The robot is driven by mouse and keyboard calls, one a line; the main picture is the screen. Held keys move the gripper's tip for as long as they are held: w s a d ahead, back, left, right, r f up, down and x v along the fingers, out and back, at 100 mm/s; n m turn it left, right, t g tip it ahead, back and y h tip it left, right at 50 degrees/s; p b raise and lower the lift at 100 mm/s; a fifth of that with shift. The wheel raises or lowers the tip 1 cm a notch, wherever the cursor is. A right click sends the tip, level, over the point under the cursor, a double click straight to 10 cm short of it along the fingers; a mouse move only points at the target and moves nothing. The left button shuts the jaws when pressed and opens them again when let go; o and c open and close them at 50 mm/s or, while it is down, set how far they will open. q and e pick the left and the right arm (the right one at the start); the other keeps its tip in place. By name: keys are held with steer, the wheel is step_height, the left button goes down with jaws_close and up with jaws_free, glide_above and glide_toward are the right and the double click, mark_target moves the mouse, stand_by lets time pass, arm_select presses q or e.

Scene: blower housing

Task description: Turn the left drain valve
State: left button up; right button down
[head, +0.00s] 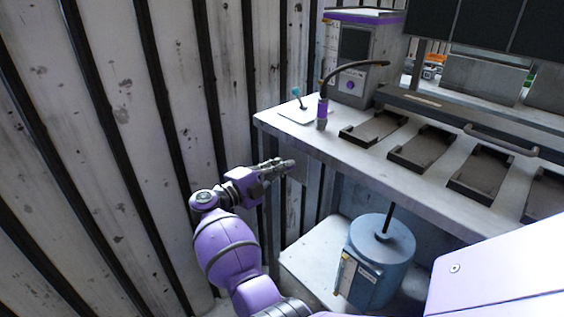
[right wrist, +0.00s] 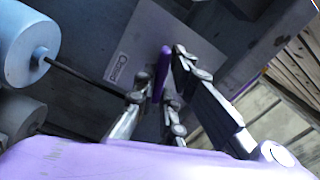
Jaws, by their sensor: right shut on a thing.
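My right gripper (head: 279,166) is just off the left front corner of the bench, low against its front side. In the right wrist view, its fingers (right wrist: 162,88) are shut on a slim purple handle (right wrist: 161,72). The handle stands in front of a grey plate (right wrist: 122,62) with a small label. I take it for the drain valve's handle; the valve body is hidden. In the head view the handle is hidden at the gripper. My left gripper is not in view.
A blue tank (head: 377,270) with a dark rod stands on a low shelf below the bench (head: 345,153). The bench holds dark trays (head: 424,146), a grey box (head: 360,60) and a bent hose. A corrugated wall (head: 110,150) is close on the left.

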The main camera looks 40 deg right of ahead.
arm_select(q)
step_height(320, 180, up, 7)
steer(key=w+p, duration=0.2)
steer(key=p, duration=0.5)
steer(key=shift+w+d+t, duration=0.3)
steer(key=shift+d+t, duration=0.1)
arm_select(e)
steer(key=shift+n, duration=5.9)
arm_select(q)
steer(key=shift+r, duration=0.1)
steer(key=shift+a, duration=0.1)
arm_select(e)
steer(key=c, duration=1.8)
jaws_free()
